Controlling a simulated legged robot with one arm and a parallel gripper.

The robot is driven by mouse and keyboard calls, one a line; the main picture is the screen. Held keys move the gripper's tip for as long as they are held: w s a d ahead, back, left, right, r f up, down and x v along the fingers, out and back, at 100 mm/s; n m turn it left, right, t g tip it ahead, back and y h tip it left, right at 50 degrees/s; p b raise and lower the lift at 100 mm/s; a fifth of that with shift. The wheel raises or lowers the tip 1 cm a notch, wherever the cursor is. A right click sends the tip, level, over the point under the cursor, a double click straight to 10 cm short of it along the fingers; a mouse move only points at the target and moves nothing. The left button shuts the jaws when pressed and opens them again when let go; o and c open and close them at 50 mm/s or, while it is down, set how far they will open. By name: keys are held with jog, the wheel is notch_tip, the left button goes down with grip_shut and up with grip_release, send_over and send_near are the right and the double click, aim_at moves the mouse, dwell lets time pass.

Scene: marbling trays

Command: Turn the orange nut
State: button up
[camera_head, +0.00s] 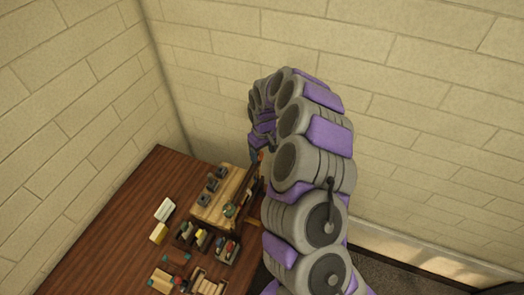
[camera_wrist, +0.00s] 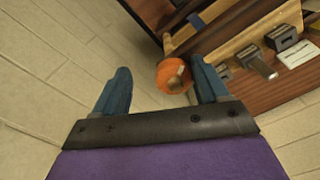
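The orange nut (camera_wrist: 171,84) is a round orange piece with a tan stub at its middle. It shows in the wrist view in front of my gripper (camera_wrist: 160,67), between the two blue fingers and closer to the right one. In the head view a small patch of orange (camera_head: 261,156) shows beside my arm. My arm hides most of the gripper there.
A dark wooden table (camera_head: 105,220) fills the corner between pale block walls. A light wooden board (camera_head: 233,188) holds several small grey blocks. Small trays with coloured pieces (camera_head: 190,238) and a white block (camera_head: 165,210) lie in front and to the left.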

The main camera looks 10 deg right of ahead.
jog(key=shift+c, duration=0.7)
jog(key=shift+w+a, duration=0.15)
jog(key=shift+a, duration=0.8)
jog(key=c, duration=0.3)
jog(key=shift+a, duration=0.3)
jog(key=shift+c, duration=0.8)
jog(key=shift+w, duration=0.15)
jog(key=shift+c, duration=0.7)
jog(key=shift+d, duration=0.2)
jog(key=shift+c, duration=0.8)
jog(key=shift+d, duration=0.3)
jog(key=shift+s, duration=0.2)
jog(key=shift+a, duration=0.2)
jog(key=shift+d+f, duration=0.1)
